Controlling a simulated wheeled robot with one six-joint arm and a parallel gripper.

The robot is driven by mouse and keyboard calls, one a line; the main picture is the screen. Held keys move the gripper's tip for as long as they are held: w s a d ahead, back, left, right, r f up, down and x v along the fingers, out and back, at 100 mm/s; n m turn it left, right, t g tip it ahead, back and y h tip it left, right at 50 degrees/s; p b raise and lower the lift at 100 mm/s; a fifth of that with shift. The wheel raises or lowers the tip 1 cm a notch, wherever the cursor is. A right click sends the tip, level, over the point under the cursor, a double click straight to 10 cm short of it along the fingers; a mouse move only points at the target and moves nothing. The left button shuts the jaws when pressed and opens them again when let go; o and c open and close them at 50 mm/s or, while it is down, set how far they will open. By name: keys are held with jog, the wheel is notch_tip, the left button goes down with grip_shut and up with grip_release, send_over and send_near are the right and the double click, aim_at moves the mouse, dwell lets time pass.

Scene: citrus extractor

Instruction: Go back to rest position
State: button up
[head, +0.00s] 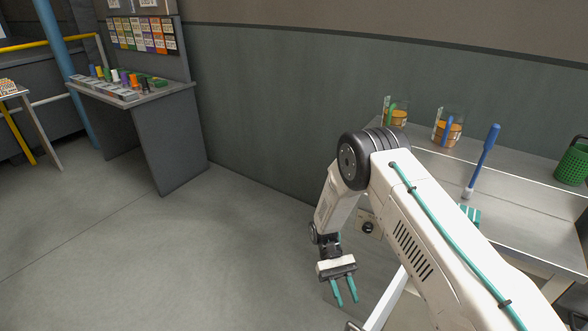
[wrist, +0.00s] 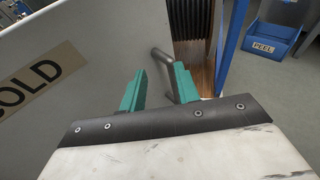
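My gripper (head: 344,291) hangs from my bent arm in the head view, over the grey floor to the left of the metal table. Its two teal fingers are apart with nothing between them. In the wrist view the fingers (wrist: 158,88) are also apart and empty. Behind them are a grey panel (wrist: 95,60) with a "COLD" label (wrist: 32,80) and a dark bent handle or bar (wrist: 163,62). I cannot tell from the picture whether the fingers touch the bar.
The metal table (head: 540,209) on the right bears two beakers of orange liquid (head: 396,117) (head: 452,131), a blue-handled tool (head: 485,157) and a green basket (head: 573,163). A desk (head: 165,140) stands back left. A blue "PEEL" bin (wrist: 268,42) shows in the wrist view. Floor at left is clear.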

jog(key=s+d+r+m+t+y, duration=0.1)
jog(key=d+r+t, duration=0.2)
jog(key=r, duration=1)
jog(key=s+d+r+t+y, duration=0.1)
jog(key=d+r+t, duration=0.15)
jog(key=r, duration=1.05)
jog(key=s+d+r+m+t+y, duration=0.1)
jog(key=s+d+r+t, duration=0.2)
jog(key=s+r+t, duration=0.2)
jog(key=s+d+r+m+t, duration=0.1)
jog(key=s+d+r+t, duration=0.2)
jog(key=s+r, duration=0.9)
jog(key=shift+s+d+r+t+y, duration=0.2)
jog(key=shift+s+d+t+y, duration=0.15)
jog(key=shift+s+t, duration=0.75)
